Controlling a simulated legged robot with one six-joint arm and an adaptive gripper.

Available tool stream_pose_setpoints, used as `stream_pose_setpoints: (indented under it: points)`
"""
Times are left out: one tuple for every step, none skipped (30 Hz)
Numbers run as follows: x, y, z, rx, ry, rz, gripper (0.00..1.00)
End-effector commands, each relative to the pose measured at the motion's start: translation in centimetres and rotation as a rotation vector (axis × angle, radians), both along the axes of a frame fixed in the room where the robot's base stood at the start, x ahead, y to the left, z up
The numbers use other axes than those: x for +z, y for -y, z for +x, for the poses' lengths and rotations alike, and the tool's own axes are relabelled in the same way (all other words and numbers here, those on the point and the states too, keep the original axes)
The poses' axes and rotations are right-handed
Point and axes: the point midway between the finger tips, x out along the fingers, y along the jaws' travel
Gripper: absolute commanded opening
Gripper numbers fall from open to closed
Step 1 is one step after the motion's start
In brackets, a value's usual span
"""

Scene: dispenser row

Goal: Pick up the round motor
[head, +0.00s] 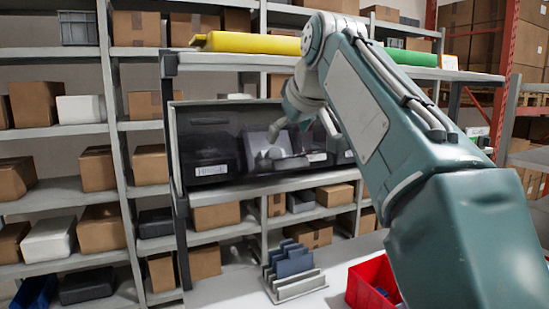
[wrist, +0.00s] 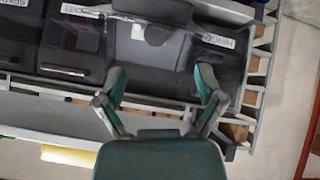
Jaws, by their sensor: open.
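The round motor cannot be made out with certainty. A dark dispenser row (head: 207,148) with clear fronts and white labels stands on the shelf; in the wrist view the labels appear upside down. One of its bins (wrist: 150,52) lies straight ahead of my gripper (wrist: 161,80), with a small white patch and a dim rounded shape inside, too unclear to name. My gripper is open, its fingers apart with nothing seen between them. In the head view my arm reaches over to the dispensers and partly hides those on the right.
A yellow roll (head: 252,43) and a green roll (head: 411,57) lie on the top shelf above the dispensers. Below are a grey rack (head: 297,285) with blue plates and a red bin (head: 362,289) on the white table. Shelves with boxes stand at left.

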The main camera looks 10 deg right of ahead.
Motion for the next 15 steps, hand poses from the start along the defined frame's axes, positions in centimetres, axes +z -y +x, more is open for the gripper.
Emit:
stream_pose_setpoints:
  points:
    - [0.1,0.1,0.2,0.003,0.002,-0.002,0.87]
    - [0.1,0.1,0.3,0.004,0.002,-0.003,0.87]
    - [-0.1,0.1,0.5,0.005,0.002,-0.002,0.87]
    - [-0.3,0.1,0.8,0.005,0.002,-0.002,0.87]
    - [-0.6,0.1,1.1,0.005,0.001,-0.002,0.87]
    - [-1.1,0.1,1.5,0.005,0.000,-0.002,0.87]
    - [-1.5,0.0,1.9,0.005,0.001,-0.002,0.87]
    - [-1.9,0.0,2.3,0.005,0.000,-0.002,0.87]
    - [-2.3,-0.1,2.8,0.005,-0.001,-0.001,0.87]
    - [-2.6,-0.2,3.2,0.005,0.001,-0.002,0.87]
    - [-2.9,-0.3,3.4,0.005,0.001,-0.002,0.87]
    - [-3.1,-0.4,3.7,0.005,0.002,-0.002,0.87]
    - [-3.3,-0.5,3.9,0.005,0.003,-0.003,0.87]
    - [-3.4,-0.5,4.1,0.005,0.003,-0.003,0.87]
    - [-3.6,-0.5,4.2,0.005,0.002,-0.004,0.87]
